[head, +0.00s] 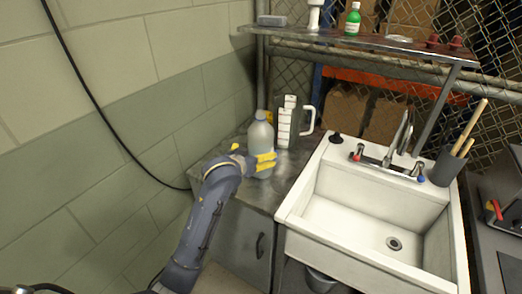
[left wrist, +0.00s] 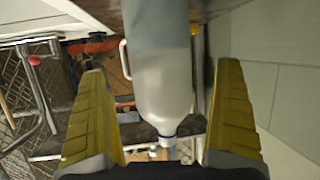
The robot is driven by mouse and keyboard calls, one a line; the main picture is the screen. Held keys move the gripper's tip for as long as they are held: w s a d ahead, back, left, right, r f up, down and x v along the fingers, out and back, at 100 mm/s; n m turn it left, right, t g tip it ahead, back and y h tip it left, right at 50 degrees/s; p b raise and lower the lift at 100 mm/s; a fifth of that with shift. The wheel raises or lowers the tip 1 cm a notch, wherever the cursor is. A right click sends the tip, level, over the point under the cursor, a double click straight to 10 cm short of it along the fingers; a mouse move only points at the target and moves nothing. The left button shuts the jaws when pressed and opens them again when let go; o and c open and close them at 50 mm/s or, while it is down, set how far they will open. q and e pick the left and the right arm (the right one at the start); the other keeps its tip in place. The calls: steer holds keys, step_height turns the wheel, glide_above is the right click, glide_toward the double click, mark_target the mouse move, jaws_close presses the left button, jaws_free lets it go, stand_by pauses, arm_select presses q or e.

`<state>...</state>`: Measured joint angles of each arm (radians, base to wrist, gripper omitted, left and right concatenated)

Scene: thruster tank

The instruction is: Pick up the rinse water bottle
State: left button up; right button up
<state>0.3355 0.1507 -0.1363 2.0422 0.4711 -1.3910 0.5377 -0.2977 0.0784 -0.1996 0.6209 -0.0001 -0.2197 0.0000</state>
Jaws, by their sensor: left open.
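The rinse water bottle (head: 261,133) is pale and translucent with a blue-grey cap. It stands upright on the metal counter to the left of the sink. My left gripper (head: 262,161) is at the bottle's near side, with its yellow fingers low on the body. In the left wrist view the bottle (left wrist: 165,85) appears upside down, between the two open fingers of my left gripper (left wrist: 162,72). Gaps show on both sides of it. The bottle's lower part is partly hidden by the fingers in the head view. My right gripper is not in view.
A white handled container (head: 286,124) stands close behind and right of the bottle. The white sink (head: 345,205) with its faucet is to the right. A block wall (head: 130,120) bounds the left. A shelf (head: 350,40) with a green bottle (head: 352,20) is above.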

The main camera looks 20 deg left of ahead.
arm_select(q)
steer(key=shift+x, duration=3.8)
steer(key=shift+f, duration=0.1)
steer(key=c, duration=1.4)
steer(key=shift+c, duration=0.5)
steer(key=shift+r, duration=0.2)
